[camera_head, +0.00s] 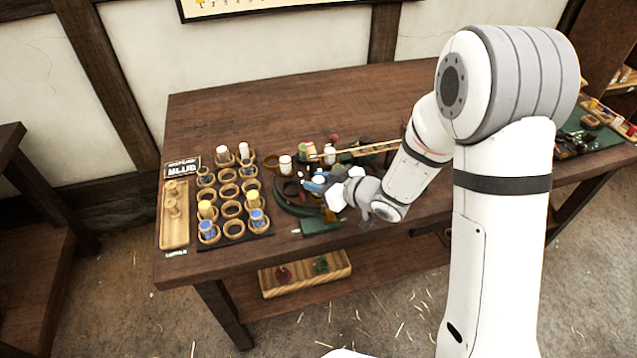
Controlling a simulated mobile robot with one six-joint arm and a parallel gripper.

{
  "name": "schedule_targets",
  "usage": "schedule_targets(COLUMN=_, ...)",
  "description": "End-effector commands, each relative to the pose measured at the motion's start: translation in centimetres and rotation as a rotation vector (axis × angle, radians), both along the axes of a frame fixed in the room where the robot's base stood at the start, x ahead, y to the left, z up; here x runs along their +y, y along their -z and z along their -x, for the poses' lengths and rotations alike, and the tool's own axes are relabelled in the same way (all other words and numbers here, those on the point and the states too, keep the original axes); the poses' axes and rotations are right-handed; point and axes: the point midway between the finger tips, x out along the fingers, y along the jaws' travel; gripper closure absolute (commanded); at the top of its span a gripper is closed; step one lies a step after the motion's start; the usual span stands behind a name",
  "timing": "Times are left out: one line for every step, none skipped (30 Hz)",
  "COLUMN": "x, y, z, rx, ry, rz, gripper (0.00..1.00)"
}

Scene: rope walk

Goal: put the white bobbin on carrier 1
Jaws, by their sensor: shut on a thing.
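My gripper (322,184) is over the round dark green carrier plate on the table, at the front centre. It is small in this view and its fingers partly hide what they hold. It is shut on what looks like the white bobbin (335,199), with a pale wooden end below it. Whether the bobbin touches the plate cannot be told. Other white-topped bobbins stand at the plate's back edge (285,164) and behind it (329,154). Which carrier is number 1 cannot be read here.
A rack of round wooden cups (231,209) at the left holds white, yellow and blue bobbins. A wooden tray (175,232) lies left of it. Pale rods (372,149) lie behind my gripper. The table's back left (250,105) is clear. A wooden box (335,280) sits on the lower shelf.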

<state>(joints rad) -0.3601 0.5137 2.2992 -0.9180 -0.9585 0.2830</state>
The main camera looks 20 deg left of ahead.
Motion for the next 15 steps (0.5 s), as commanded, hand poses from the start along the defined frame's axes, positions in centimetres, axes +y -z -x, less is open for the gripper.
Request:
schedule_targets(x=-0.02, y=0.63, z=0.01, rx=0.002, ry=-0.001, rz=0.001, gripper=0.94)
schedule_targets(x=-0.04, y=0.79, z=0.01, rx=0.0, ry=0.0, rz=0.001, gripper=0.94)
schedule_targets(x=-0.03, y=0.84, z=-0.01, rx=0.0, ry=0.0, rz=0.0, gripper=0.94)
schedule_targets(x=-0.03, y=0.8, z=-0.02, rx=-0.002, ry=0.001, rz=0.0, gripper=0.94)
schedule_targets(x=-0.04, y=0.77, z=-0.02, rx=-0.002, ry=0.001, rz=0.0, gripper=0.94)
schedule_targets(x=-0.05, y=0.76, z=-0.02, rx=-0.002, ry=0.001, rz=0.0, gripper=0.94)
schedule_targets(x=-0.05, y=0.76, z=-0.02, rx=-0.002, ry=0.001, rz=0.0, gripper=0.94)
schedule_targets(x=-0.06, y=0.75, z=-0.03, rx=-0.002, ry=0.001, rz=0.0, gripper=0.94)
schedule_targets(x=-0.06, y=0.79, z=-0.02, rx=-0.002, ry=0.001, rz=0.0, gripper=0.94)
schedule_targets(x=-0.07, y=0.89, z=-0.02, rx=-0.002, ry=0.001, rz=0.0, gripper=0.94)
schedule_targets(x=-0.07, y=1.01, z=-0.03, rx=-0.002, ry=0.001, rz=0.0, gripper=0.94)
schedule_targets(x=-0.08, y=1.19, z=-0.03, rx=-0.002, ry=0.001, rz=0.0, gripper=0.94)
schedule_targets(x=-0.09, y=1.28, z=-0.02, rx=-0.002, ry=0.001, rz=0.0, gripper=0.94)
schedule_targets(x=-0.09, y=1.1, z=-0.03, rx=-0.002, ry=0.001, rz=0.0, gripper=0.7)
schedule_targets(x=-0.09, y=1.07, z=-0.04, rx=-0.002, ry=0.001, rz=0.0, gripper=0.67)
